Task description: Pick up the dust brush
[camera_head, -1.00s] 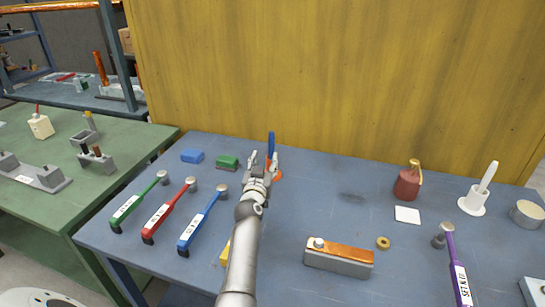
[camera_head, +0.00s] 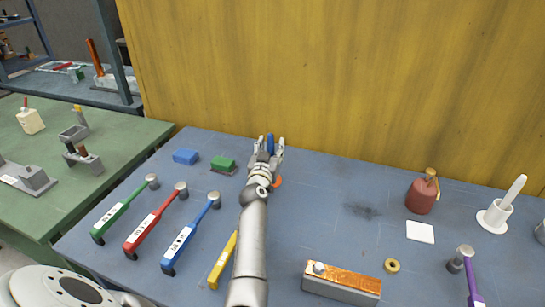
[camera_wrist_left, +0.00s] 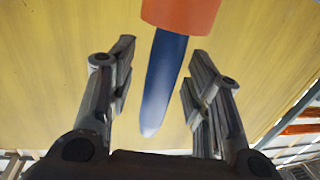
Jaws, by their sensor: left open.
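A thing with an upright blue handle (camera_head: 270,145) and an orange base (camera_head: 278,182) stands near the back of the blue table; I take it for the dust brush, but its bristles do not show. My left gripper (camera_head: 269,146) is open at it, with a finger on each side of the handle in the head view. My arm partly hides the base. My right gripper is not in view.
A green block (camera_head: 222,163) and a blue block (camera_head: 186,156) lie left of my gripper. Green, red and blue (camera_head: 190,235) handled tools lie nearer. A copper-topped block (camera_head: 342,284) and a red-brown bottle (camera_head: 422,195) are right. The yellow wall (camera_head: 340,80) rises close behind.

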